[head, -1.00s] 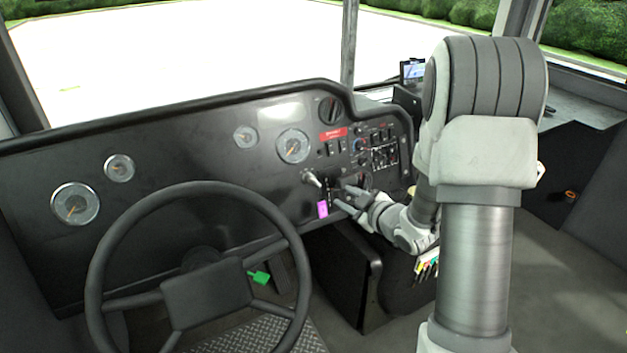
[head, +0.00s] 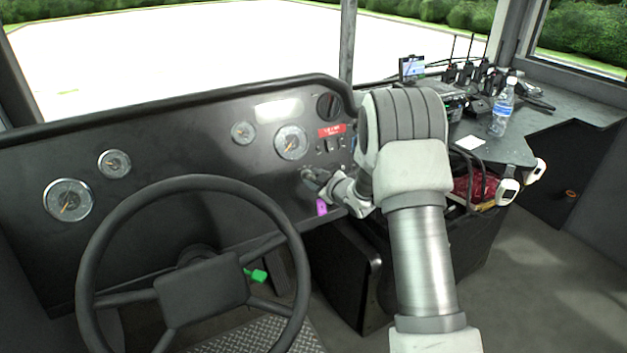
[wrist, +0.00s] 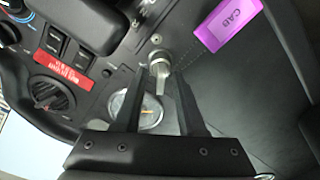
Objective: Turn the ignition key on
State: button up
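The silver ignition key (wrist: 159,66) sits in the dark dashboard panel, between my fingertips in the wrist view. A purple tag (wrist: 228,22) marked "CAB" lies beside it. The tag also shows in the head view (head: 322,207), just below my gripper (head: 314,178), which covers most of the key there. In the wrist view my gripper (wrist: 160,72) has its two black fingers apart, one on each side of the key. A gap seems to show beside the key, but contact is hard to judge.
The steering wheel (head: 192,265) stands to the left of my arm. Gauges (head: 291,142) and a red label (head: 332,131) with switches are close to the key. A water bottle (head: 502,110) stands on the right-hand shelf. A green tag (head: 256,275) hangs low behind the wheel.

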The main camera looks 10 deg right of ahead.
jog(key=shift+w+a+f, duration=0.1)
jog(key=shift+w, duration=0.05)
grip_shut()
dwell(1.4)
